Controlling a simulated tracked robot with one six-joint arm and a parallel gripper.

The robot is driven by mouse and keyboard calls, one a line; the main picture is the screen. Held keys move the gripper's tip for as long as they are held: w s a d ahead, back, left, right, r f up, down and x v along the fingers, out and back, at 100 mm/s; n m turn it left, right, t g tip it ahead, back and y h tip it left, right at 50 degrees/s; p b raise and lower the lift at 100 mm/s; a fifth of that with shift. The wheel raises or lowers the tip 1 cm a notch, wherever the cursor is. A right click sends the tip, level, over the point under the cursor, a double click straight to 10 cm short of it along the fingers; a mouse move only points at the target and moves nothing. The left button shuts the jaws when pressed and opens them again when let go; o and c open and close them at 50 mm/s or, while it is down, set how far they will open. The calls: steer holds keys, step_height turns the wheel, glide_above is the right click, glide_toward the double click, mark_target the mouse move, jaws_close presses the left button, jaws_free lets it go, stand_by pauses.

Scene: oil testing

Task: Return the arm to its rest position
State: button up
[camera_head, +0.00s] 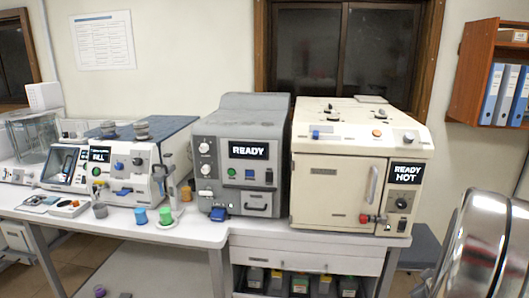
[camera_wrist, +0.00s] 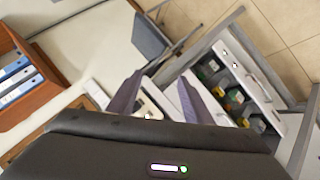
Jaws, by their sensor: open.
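My gripper (camera_wrist: 161,76) shows in the wrist view, with its two grey fingers apart and nothing between them. In the head view a shiny metal rounded part of my arm stands at the lower right edge; the gripper itself is not seen there.
A cream oven-like machine (camera_head: 338,185) reads "READY HOT", beside a grey machine (camera_head: 221,150) reading "READY". A white machine (camera_head: 129,170) stands left, with small cups before it. A shelf of binders (camera_head: 472,72) hangs right. Bottles sit in an open cabinet (camera_head: 310,264) below.

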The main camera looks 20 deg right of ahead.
steer(key=a+r+y, duration=0.2)
steer(key=a+r, duration=0.2)
steer(key=a, duration=1.3)
steer(key=s+a+r+y, duration=0.1)
steer(key=a+r+y, duration=0.2)
steer(key=a, duration=1.3)
steer(key=s+a+r+y, duration=0.1)
steer(key=a+r+y, duration=0.2)
steer(key=a, duration=1.4)
step_height(320, 180, up, 3)
steer(key=shift+a+f+g, duration=0.2)
steer(key=shift+a+g, duration=0.1)
steer(key=shift+g, duration=0.1)
